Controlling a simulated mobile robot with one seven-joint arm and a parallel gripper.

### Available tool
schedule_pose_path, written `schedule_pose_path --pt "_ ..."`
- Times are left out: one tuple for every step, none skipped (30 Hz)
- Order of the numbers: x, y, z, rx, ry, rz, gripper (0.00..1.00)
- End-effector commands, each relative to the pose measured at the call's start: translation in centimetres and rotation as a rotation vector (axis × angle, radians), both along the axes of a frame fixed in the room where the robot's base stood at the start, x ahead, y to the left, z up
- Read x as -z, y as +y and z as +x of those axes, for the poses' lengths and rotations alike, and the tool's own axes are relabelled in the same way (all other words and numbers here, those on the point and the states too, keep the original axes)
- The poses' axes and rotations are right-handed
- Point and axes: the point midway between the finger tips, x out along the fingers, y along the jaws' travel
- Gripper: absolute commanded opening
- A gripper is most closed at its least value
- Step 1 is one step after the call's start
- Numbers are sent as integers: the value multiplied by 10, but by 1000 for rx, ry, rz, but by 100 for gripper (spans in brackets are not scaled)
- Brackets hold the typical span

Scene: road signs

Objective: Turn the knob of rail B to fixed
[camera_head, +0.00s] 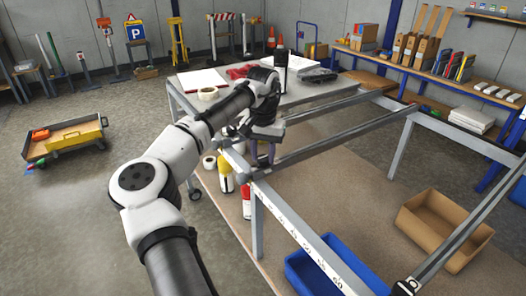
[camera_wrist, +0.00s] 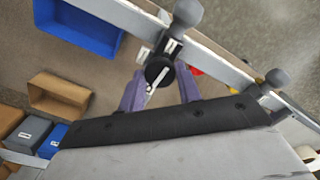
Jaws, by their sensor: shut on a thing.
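A round black knob (camera_wrist: 158,70) with a white pointer line shows in the wrist view, close to a black end block with small white marks. My gripper (camera_wrist: 160,90) has its two purple fingers on either side of the knob, shut on it. In the head view my gripper (camera_head: 262,152) reaches down at the near end of the middle grey rail (camera_head: 350,130). The knob is hidden there by my gripper and the rail end. The rail's letter and the knob's setting words are too small to read.
The metal frame's numbered front bar (camera_head: 302,232) runs past my gripper. A grey ball handle (camera_wrist: 277,78) sits near my gripper's right side. A blue bin (camera_head: 325,262) and a cardboard box (camera_head: 437,222) stand below the frame. A white-topped table (camera_head: 318,97) stands behind.

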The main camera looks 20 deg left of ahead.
Motion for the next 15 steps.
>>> schedule_pose_path --pt "-3 -1 0 26 1 -5 11" --pt "-3 -1 0 43 0 -5 11" --pt "-3 -1 0 70 0 -6 11" --pt "-3 -1 0 92 1 -7 11" --pt "-3 -1 0 114 0 -6 11" --pt "-3 -1 0 147 0 -7 11" --pt "-3 -1 0 174 1 -7 11" --pt "-3 -1 0 201 0 -7 11" --pt "-3 -1 0 238 0 -7 11" --pt "-3 -1 0 267 0 -7 11" --pt "-3 -1 0 296 -1 -7 11" --pt "-3 -1 0 334 1 -6 11" --pt "-3 -1 0 362 0 -6 11" --pt "-3 -1 0 391 0 -6 11" --pt "-3 -1 0 429 -1 -6 11"
